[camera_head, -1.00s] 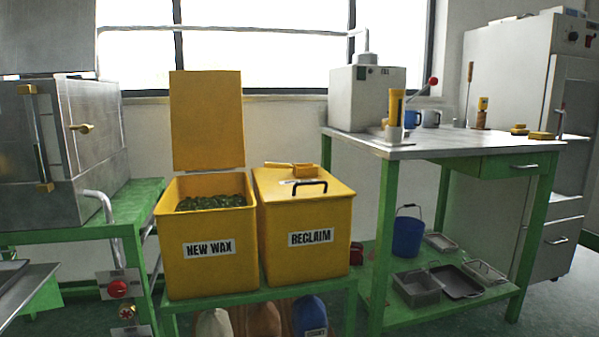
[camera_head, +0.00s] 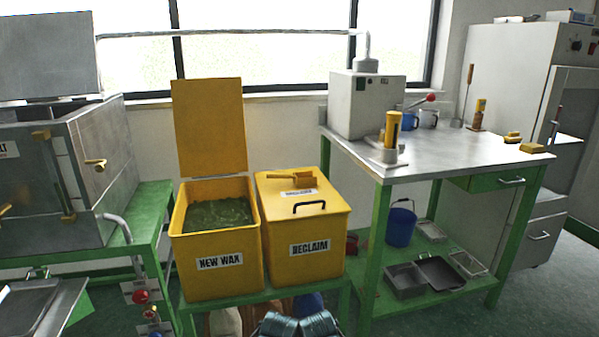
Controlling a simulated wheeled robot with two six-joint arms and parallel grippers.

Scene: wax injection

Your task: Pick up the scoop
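A yellow scoop (camera_head: 292,183) lies on the shut lid of the yellow bin labelled RECLAIM (camera_head: 335,243), behind the lid's dark handle. Nothing is touching the scoop. To its left is the yellow bin labelled NEW WAX (camera_head: 190,262), its lid raised and green wax (camera_head: 218,215) inside. Dark blue-grey parts that look like my own show at the bottom centre edge, in front of the bin stand. No gripper fingers can be made out.
The bins stand on a low green stand. A metal-topped table (camera_head: 455,150) with a white machine (camera_head: 366,104) is at the right, and a steel unit (camera_head: 100,165) at the left. Bags partly show below the bins. A metal tray (camera_head: 40,300) is at the lower left.

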